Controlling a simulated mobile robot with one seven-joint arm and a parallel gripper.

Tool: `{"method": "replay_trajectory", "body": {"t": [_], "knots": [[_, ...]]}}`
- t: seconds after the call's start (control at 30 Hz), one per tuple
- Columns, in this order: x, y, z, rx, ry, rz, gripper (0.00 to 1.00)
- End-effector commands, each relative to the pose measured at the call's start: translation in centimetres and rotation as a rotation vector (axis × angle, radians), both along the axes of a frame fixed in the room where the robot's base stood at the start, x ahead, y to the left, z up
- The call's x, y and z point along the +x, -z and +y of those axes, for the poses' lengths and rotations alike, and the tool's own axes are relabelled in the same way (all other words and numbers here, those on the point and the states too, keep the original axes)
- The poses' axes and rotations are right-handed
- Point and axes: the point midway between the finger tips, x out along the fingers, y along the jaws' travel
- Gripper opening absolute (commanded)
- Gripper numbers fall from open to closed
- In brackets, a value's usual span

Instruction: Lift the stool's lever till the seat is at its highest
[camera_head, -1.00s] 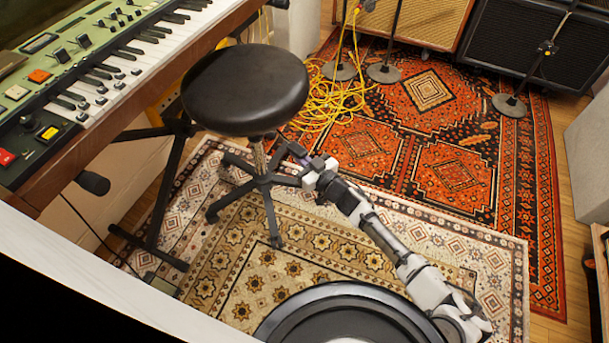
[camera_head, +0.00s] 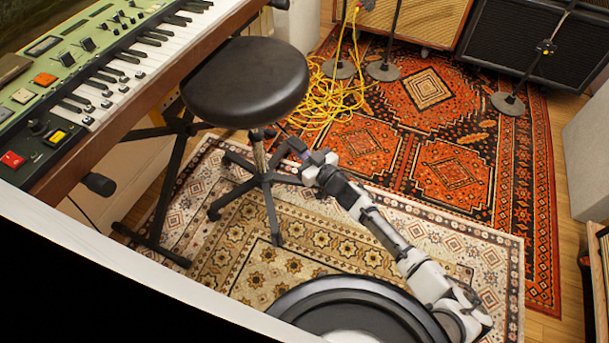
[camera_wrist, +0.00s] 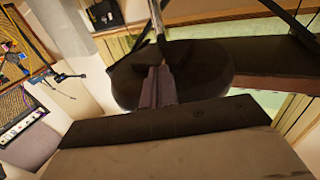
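A thin dark lever (camera_head: 271,132) seems to stick out to the right just below the seat, very small here. My gripper (camera_head: 289,146) is right of the column, below the seat's right edge. In the wrist view the seat (camera_wrist: 205,72) lies behind my gripper fingers (camera_wrist: 156,85), with the column (camera_wrist: 157,22) above them. The fingers are close together and look shut. Whether the lever is between them is hidden.
The keyboard (camera_head: 125,75) and its stand (camera_head: 170,185) are close on the stool's left. Yellow cable (camera_head: 335,95) and microphone stand bases (camera_head: 383,71) lie behind. Amplifiers (camera_head: 515,50) stand at the back right. The patterned red rug (camera_head: 450,170) has free room.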

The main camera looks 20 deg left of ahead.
Motion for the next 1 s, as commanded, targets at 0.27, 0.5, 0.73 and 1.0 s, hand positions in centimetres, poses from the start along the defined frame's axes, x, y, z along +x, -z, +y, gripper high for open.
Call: {"method": "replay_trajectory", "body": {"t": [0.27,0.5,0.73,1.0], "knots": [[0.0,0.1,0.0,0.001,0.0,0.0,0.0],[0.0,1.2,0.0,0.0,0.001,0.0,0.0],[0.0,2.6,0.0,0.0,0.0,0.0,0.0],[0.0,4.2,0.0,0.0,0.0,0.0,0.0]]}}
